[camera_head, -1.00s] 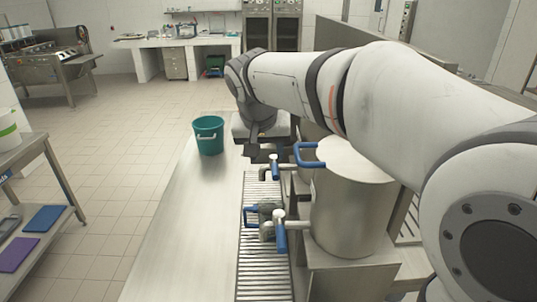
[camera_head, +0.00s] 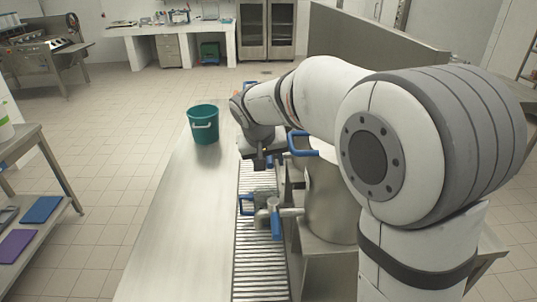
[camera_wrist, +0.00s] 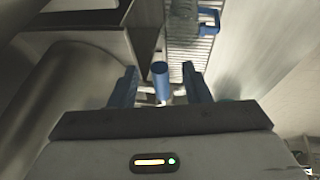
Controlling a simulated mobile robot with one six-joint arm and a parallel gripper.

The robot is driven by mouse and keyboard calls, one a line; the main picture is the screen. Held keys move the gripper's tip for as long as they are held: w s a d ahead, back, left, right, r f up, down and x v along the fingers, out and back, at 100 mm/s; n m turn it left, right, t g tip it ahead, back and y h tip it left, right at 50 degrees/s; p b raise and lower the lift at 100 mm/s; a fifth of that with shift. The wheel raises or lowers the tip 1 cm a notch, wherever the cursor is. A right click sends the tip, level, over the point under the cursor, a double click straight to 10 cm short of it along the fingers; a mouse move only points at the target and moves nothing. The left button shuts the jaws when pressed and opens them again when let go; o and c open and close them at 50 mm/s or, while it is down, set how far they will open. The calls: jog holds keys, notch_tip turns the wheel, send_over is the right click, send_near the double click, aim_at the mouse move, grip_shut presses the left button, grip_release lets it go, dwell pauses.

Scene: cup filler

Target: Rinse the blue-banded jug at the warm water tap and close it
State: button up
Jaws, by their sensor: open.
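The jug (camera_head: 263,212), greyish with a blue handle, stands on the slatted drip grate below the near tap (camera_head: 275,206), whose blue lever points toward the camera. In the wrist view the jug's blue handle (camera_wrist: 209,20) shows at the top, over the grate. My gripper (camera_head: 260,163) is open and low over the far end of the grate, beyond the jug. In the wrist view, a blue lever end (camera_wrist: 160,82) shows between the two fingers of my gripper (camera_wrist: 161,90); I cannot tell whether they touch it. The far tap is mostly hidden behind my gripper. The jug's band is not clear.
A teal bucket (camera_head: 203,124) stands on the far part of the counter (camera_head: 175,225), which is otherwise clear. A shelf with blue and purple boards is at left.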

grip_shut()
dwell(0.4)
jog(key=shift+w+a+r+m+g+h+b, duration=0.1)
jog(key=shift+a+m+g+h+b, duration=0.1)
jog(key=shift+a+m, duration=0.35)
jog(key=shift+w+a+f+m+g+h+b, duration=0.1)
jog(key=shift+a+m+h+b, duration=0.1)
jog(key=shift+a+m, duration=0.35)
jog(key=shift+w+a+r+m+g+h+b, duration=0.1)
jog(key=shift+a+m+h+b, duration=0.2)
jog(key=shift+m, duration=0.4)
jog(key=shift+a, duration=0.15)
